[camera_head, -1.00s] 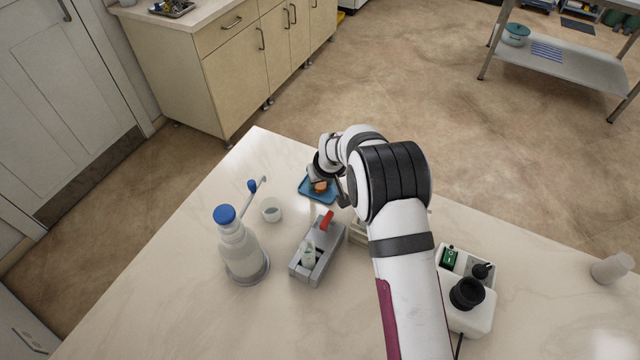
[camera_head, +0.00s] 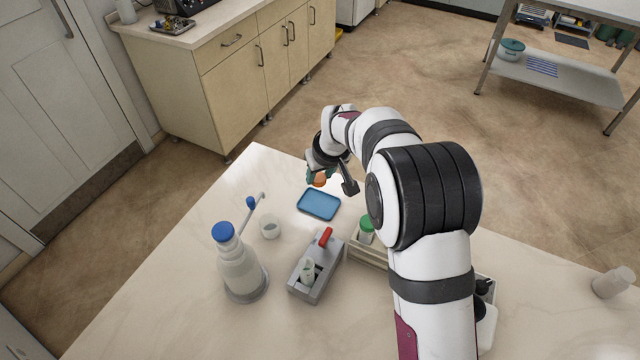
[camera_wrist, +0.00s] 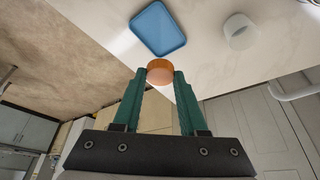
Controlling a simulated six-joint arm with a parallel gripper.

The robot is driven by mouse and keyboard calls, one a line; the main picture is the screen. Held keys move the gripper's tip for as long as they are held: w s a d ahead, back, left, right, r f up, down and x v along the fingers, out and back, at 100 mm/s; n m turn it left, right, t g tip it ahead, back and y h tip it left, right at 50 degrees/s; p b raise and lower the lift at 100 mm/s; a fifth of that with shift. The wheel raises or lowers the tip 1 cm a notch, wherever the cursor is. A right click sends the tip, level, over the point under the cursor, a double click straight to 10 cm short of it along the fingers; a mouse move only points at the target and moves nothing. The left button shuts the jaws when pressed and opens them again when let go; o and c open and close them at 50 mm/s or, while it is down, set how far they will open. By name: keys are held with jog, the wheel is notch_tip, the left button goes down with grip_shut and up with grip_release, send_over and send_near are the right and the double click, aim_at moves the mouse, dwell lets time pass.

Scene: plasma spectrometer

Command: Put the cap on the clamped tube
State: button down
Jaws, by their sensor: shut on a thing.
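My gripper (camera_head: 322,178) is shut on an orange cap (camera_head: 319,180) and holds it above and behind the blue tray (camera_head: 319,204). In the wrist view the cap (camera_wrist: 160,71) sits between the tips of the green fingers, with the tray (camera_wrist: 158,28) apart from it. The tube (camera_head: 308,272) stands in the grey clamp (camera_head: 322,282), which has a red lever (camera_head: 325,236). The tube's top shows no cap, and the clamp's jaws partly hide its body. The clamp is nearer the camera than my gripper.
A dispenser bottle (camera_head: 240,268) with a blue top and long spout stands left of the clamp. A small white cup (camera_head: 270,227) is between bottle and tray. A rack with a green-capped tube (camera_head: 367,229) is right of the clamp. The table's left front is clear.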

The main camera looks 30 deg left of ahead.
jog(key=s+d+r+n+g, duration=0.1)
jog(key=s+d+r+n, duration=0.25)
jog(key=s, duration=0.25)
jog(key=s+d+r+n+g+y, duration=0.1)
jog(key=s+d+r+n+g, duration=0.1)
jog(key=s+n, duration=0.3)
jog(key=s+d+r+n+g, duration=0.1)
jog(key=s+d+r+n, duration=0.15)
jog(key=s, duration=0.55)
jog(key=shift+w+a+f, duration=0.1)
jog(key=shift+f, duration=1.55)
jog(key=shift+w+a+f, duration=0.1)
jog(key=shift+f, duration=1.55)
jog(key=shift+f, duration=0.15)
jog(key=shift+c, duration=1.8)
grip_release()
jog(key=shift+o, duration=0.2)
